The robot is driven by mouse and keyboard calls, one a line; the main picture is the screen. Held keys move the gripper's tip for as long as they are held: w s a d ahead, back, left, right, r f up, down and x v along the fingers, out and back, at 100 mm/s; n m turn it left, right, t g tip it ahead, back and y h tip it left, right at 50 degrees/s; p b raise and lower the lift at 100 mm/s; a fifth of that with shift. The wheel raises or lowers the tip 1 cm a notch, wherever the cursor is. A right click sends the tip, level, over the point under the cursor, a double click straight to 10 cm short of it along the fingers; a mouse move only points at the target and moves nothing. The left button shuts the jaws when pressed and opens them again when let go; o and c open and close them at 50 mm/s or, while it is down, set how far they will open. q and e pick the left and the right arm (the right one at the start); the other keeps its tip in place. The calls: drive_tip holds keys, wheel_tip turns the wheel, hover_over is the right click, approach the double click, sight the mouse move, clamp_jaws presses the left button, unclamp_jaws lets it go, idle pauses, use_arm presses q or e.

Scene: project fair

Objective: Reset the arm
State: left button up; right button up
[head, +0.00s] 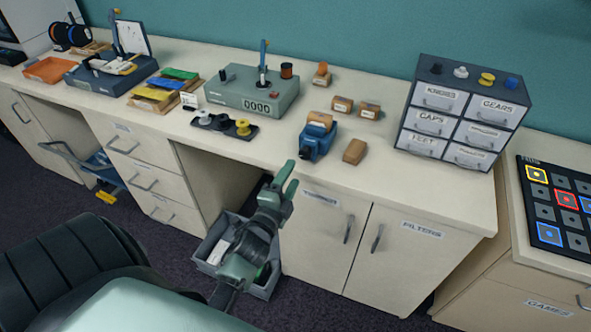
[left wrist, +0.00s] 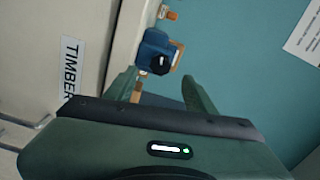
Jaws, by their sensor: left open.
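My left gripper (head: 288,180) is in front of the counter's front edge, above the cupboard doors. It is open with nothing between its fingers. In the left wrist view its two green fingers (left wrist: 159,82) stand apart, pointing toward a blue tool (left wrist: 155,52) that lies beyond them. A grey-green box (head: 232,96) with a counter reading 0000 stands on the counter, with an upright lever arm (head: 263,62) on top. The gripper is well apart from this box. My right gripper is not in view.
The blue vise-like tool (head: 318,138) and wooden blocks (head: 355,151) are near the counter edge. A grey drawer cabinet (head: 463,112) stands at right. A grey bin (head: 207,248) is on the floor below. Counter front at right is clear.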

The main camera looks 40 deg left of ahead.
use_arm(q)
drive_tip(key=shift+s, duration=0.25)
idle(0.3)
drive_tip(key=s+d+f+n+g+h, duration=0.1)
drive_tip(key=s+d+f+n+g, duration=0.25)
drive_tip(key=f, duration=0.75)
drive_tip(key=s+d+f+n+g+h, duration=0.15)
drive_tip(key=s+d+f, duration=0.35)
drive_tip(key=f, duration=0.7)
drive_tip(key=s+d+f+n+g+h, duration=0.15)
drive_tip(key=s+f+g, duration=0.35)
drive_tip(key=f, duration=0.6)
drive_tip(key=s+f+n+g, duration=0.1)
drive_tip(key=s+f, duration=0.3)
drive_tip(key=s, duration=0.5)
drive_tip(key=s+d+f+n+g, duration=0.1)
drive_tip(key=s+f, duration=0.4)
drive_tip(key=s, duration=0.5)
drive_tip(key=s+d+f+n+g, duration=0.1)
drive_tip(key=s+f+g, duration=0.3)
drive_tip(key=s, duration=0.6)
drive_tip(key=shift+s+f+n, duration=0.15)
drive_tip(key=shift+f+n, duration=0.45)
drive_tip(key=shift+n, duration=0.15)
